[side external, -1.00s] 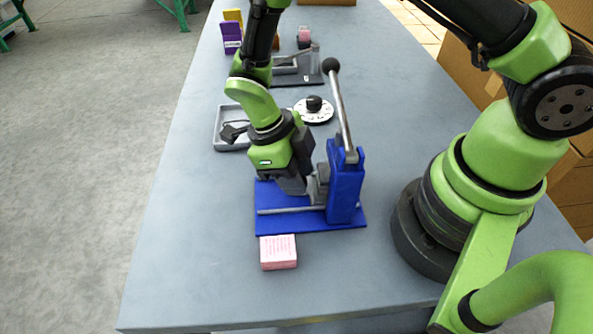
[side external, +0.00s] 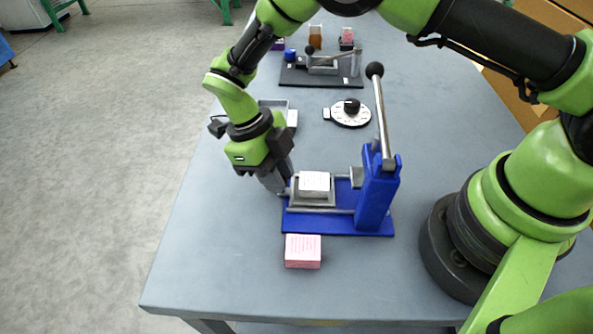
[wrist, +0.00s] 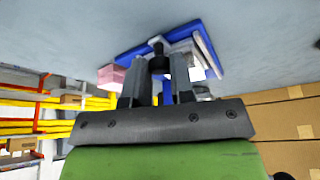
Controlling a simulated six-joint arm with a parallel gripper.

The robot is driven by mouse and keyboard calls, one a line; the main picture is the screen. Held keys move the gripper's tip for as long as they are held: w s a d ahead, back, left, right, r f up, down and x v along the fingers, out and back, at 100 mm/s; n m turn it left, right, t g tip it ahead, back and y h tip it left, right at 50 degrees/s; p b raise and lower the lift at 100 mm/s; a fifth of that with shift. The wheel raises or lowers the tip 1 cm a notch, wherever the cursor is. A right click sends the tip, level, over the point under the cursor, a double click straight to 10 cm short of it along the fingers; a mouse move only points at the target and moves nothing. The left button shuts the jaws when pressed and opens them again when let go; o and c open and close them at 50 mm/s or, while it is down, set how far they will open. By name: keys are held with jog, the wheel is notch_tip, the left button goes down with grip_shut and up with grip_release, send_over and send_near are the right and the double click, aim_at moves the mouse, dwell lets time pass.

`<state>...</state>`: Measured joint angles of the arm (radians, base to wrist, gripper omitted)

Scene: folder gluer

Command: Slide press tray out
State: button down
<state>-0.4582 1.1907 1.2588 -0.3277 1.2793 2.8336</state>
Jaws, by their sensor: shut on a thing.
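The blue press (side external: 377,195) stands on its blue base plate, its long lever with a black ball raised. The grey press tray (side external: 313,206) lies on rails to the left of the press column, out from under the press head (side external: 356,177). A pale pink-white box (side external: 314,182) sits on the tray. My gripper (side external: 284,187) is at the tray's left end, shut on its handle; the fingers hide most of the handle. In the wrist view, a dark knob (wrist: 157,46) shows by my fingers (wrist: 160,80).
A pink box (side external: 303,251) lies on the table in front of the base plate. A second dark fixture (side external: 320,70) is farther back. The table left of the gripper is clear.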

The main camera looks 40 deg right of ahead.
jog(key=shift+w+a, duration=0.15)
jog(key=shift+w, duration=0.1)
jog(key=c, duration=1)
grip_release()
jog(key=shift+s, duration=0.1)
jog(key=v, duration=1)
